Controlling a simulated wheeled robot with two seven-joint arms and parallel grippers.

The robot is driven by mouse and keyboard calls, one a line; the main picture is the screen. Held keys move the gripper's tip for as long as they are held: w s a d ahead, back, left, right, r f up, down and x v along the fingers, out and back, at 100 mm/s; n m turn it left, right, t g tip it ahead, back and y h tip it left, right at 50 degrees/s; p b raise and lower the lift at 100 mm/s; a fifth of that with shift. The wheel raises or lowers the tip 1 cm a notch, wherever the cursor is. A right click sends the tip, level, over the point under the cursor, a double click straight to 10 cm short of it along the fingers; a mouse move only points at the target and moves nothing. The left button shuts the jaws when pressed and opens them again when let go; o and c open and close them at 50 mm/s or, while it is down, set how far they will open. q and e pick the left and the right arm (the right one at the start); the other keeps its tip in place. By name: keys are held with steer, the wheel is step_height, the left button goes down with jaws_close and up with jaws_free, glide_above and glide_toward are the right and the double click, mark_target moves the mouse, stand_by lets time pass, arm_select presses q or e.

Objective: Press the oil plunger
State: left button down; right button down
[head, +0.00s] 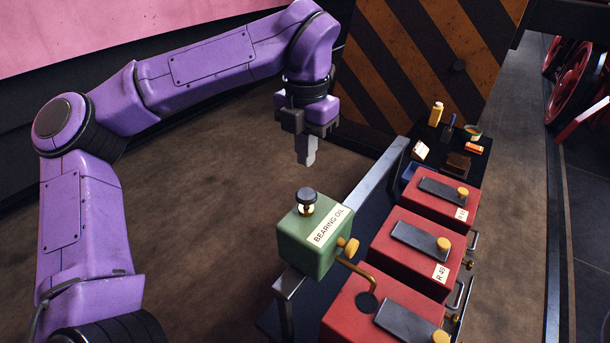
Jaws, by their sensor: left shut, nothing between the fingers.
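The oil plunger (306,198) is a black knob on a short brass stem, upright on top of a green box (301,245) labelled "BEARING OIL". A brass knob and a bent copper pipe (358,275) come out of the box's right side, the pipe ending over the nearest red box. My left gripper (306,158) points down with its fingers shut and empty. In the picture it is just above the plunger, with a visible gap between fingertips and knob. My right gripper is not in view.
Several red boxes (408,242) with dark lids and yellow knobs stand in a row at right. A grey rail (376,178) runs behind the green box. A dark tray with small bottles and tins is at the back. A striped panel (425,60) stands behind. Brown floor lies open at left.

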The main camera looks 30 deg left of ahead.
arm_select(q)
steer(key=shift+r, duration=1.85)
